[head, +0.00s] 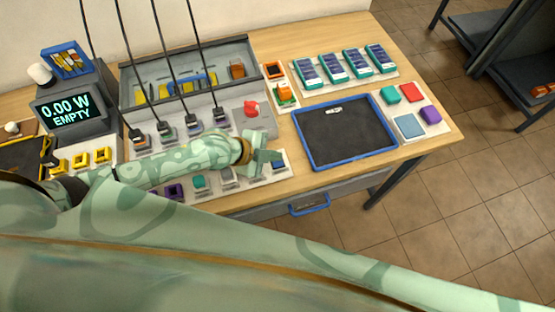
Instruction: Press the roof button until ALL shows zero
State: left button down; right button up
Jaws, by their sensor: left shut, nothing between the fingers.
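A dark display (62,109) at the left of the bench reads "0.00 W" and "EMPTY"; no line marked ALL is legible. A pale strip along the bench front carries several coloured button-like parts, among them a purple one (174,192), a teal one (199,182) and a blue one (279,165). I cannot tell which one is the roof button. My left gripper (266,161) is shut and empty, over the strip's right end beside the blue part. Whether it touches anything is unclear. My left arm hides part of the strip. My right gripper is out of view.
A blue-rimmed dark tray (345,133) lies right of the gripper. A red knob (251,108) stands behind it. Several dark cables hang over the panel. Blue panels (344,65) and coloured blocks (431,115) lie further right.

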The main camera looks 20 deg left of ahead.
pick_arm(q)
jog(key=shift+f+b, duration=0.3)
jog(key=shift+f, duration=0.1)
jog(key=shift+s+f+b, duration=0.35)
jog(key=shift+f+b, duration=0.1)
jog(key=shift+f, duration=0.35)
dwell(0.8)
jog(key=shift+w+r+p, duration=0.2)
jog(key=shift+r+p, duration=0.2)
jog(key=shift+r, duration=0.1)
jog(key=shift+w+r+p, duration=0.15)
jog(key=shift+r+p, duration=0.25)
jog(key=shift+r, duration=0.2)
